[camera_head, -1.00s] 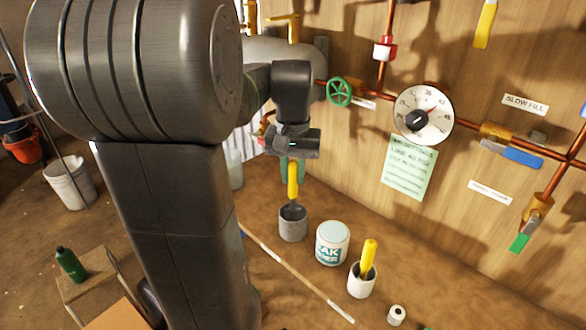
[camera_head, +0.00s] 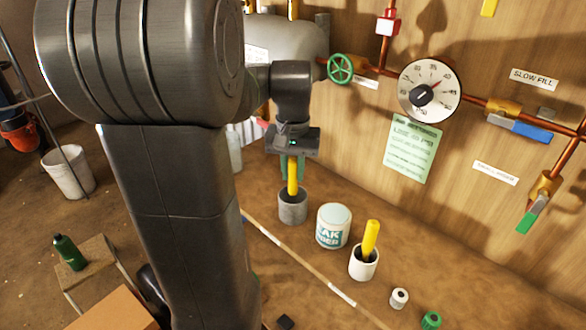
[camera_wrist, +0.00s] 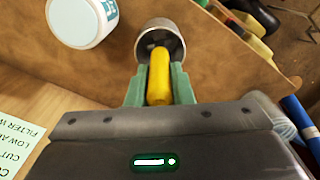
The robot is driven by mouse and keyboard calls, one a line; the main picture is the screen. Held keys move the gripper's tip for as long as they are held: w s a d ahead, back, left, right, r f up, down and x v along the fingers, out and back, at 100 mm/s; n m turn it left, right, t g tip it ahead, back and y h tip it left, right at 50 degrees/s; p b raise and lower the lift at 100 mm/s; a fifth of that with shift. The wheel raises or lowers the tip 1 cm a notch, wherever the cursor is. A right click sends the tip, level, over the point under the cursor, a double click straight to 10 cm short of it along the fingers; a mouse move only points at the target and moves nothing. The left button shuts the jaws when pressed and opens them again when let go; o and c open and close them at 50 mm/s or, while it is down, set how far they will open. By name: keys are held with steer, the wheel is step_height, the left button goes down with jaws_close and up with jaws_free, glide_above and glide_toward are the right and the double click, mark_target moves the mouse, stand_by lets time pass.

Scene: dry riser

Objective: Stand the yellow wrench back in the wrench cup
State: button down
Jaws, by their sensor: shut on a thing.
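The yellow wrench (camera_head: 292,177) hangs upright in my gripper (camera_head: 292,168), handle up. My gripper's green fingers are shut on the handle; this also shows in the wrist view (camera_wrist: 159,82). The wrench's lower end is down inside the cup's mouth, hidden by the rim. In the wrist view the handle runs into the open mouth of the cup (camera_wrist: 174,28). I cannot tell whether the wrench touches the cup's bottom.
Right of the cup stand a white tub (camera_head: 333,228) with a teal label and a white cup (camera_head: 363,266) holding another yellow-handled tool (camera_head: 370,238). Behind rises a wooden panel with pipes, a gauge (camera_head: 427,91) and a green wheel (camera_head: 340,69).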

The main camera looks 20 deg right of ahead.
steer(key=c, duration=1.2)
jaws_free()
steer(key=shift+r, duration=0.15)
step_height(320, 180, up, 14)
steer(key=shift+f+p, duration=0.2)
steer(key=shift+p, duration=0.5)
steer(key=shift+f, duration=0.15)
step_height(320, 180, down, 14)
steer(key=shift+r+b, duration=0.1)
steer(key=shift+b, duration=0.65)
steer(key=shift+r+p, duration=0.45)
steer(key=shift+r, duration=0.5)
